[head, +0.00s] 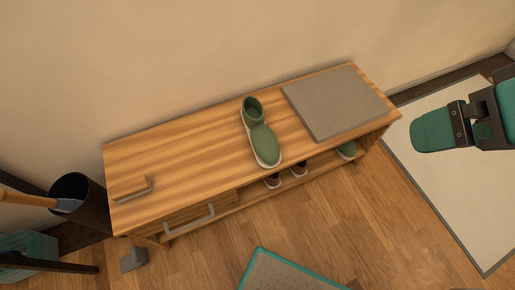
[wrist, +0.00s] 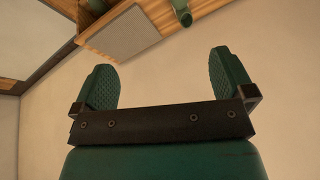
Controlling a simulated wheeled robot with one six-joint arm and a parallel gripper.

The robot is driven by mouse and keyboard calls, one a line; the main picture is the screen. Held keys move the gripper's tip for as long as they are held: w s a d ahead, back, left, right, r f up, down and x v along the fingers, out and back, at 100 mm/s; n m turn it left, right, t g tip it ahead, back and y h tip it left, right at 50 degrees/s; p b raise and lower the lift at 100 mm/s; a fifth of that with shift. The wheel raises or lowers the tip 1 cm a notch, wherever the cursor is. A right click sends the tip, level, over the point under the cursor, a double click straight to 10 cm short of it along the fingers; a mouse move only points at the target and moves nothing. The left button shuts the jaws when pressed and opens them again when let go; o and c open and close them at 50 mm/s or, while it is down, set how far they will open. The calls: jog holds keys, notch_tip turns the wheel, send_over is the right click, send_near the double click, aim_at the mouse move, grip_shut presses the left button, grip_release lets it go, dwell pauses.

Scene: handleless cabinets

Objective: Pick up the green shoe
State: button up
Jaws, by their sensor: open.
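The green shoe (head: 260,135) with a pale sole stands on the wooden bench (head: 170,155) against the wall, its toe towards the bench's front edge. In the wrist view a green shape at the top edge, on the wood, looks like the shoe (wrist: 182,12), mostly cut off. My gripper (wrist: 165,80) is open and empty, its two green fingers apart. In the head view my arm's green end (head: 435,130) is at the right, well away from the shoe, over the pale rug.
A grey ribbed cushion (head: 338,101) lies on the bench right of the shoe. Other shoes (head: 298,169) sit on the shelf below. A drawer handle (head: 190,219) is at the front left. A dark bin (head: 78,195) stands left. A pale rug (head: 465,175) covers the right floor.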

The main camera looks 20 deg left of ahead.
jog(key=w+a+f+t+b, duration=0.1)
jog(key=a+f+b, duration=0.1)
jog(key=f+b, duration=0.65)
jog(key=w+a+f+t+y+b, duration=0.1)
jog(key=a+f+t+b, duration=0.15)
jog(key=f+b, duration=0.6)
jog(key=w+a+f+t+b, duration=0.1)
jog(key=a+f+b, duration=0.2)
jog(key=f+b, duration=0.55)
jog(key=n+t+y+b, duration=0.3)
jog(key=y+b, duration=0.1)
jog(key=b, duration=0.6)
send_near(269, 155)
jog(key=w+a+f+p, duration=0.1)
jog(key=w+f, duration=0.1)
jog(key=w+a+f+p, duration=0.1)
jog(key=w+a+f, duration=0.1)
jog(key=shift+w+a+f, duration=0.1)
jog(key=shift+w+f, duration=0.05)
jog(key=shift+w, duration=0.05)
jog(key=shift+p+x, duration=0.95)
jog(key=shift+x, duration=1.65)
jog(key=shift+a, duration=0.1)
jog(key=c, duration=0.8)
